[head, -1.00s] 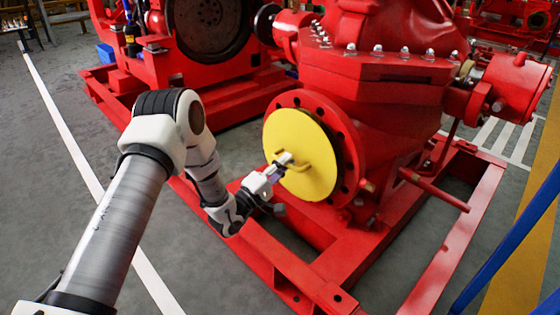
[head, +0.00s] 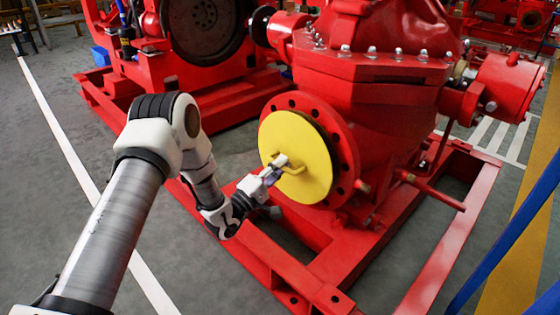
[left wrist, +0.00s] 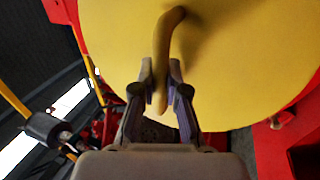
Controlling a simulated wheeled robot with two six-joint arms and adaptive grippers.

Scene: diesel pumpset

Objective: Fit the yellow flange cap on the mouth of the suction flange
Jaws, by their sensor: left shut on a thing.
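The yellow flange cap (head: 300,135) is a round disc with a bar handle on its face. It stands upright in front of the red suction flange (head: 342,150), whose bolt-holed rim shows around its top and right side. The flange mouth is hidden behind the cap. I cannot tell whether the cap is seated or a little apart. My left gripper (head: 279,167) is shut on the cap's handle. In the left wrist view the fingers (left wrist: 162,85) pinch the curved handle (left wrist: 167,42), and the cap (left wrist: 240,60) fills the upper picture. My right gripper is not in view.
The red pump body (head: 380,110) rises behind the flange. A red base frame (head: 300,270) runs below it. A red engine unit (head: 200,40) stands at the back left. A blue rail (head: 510,235) crosses the right side. Grey floor (head: 55,150) is clear at left.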

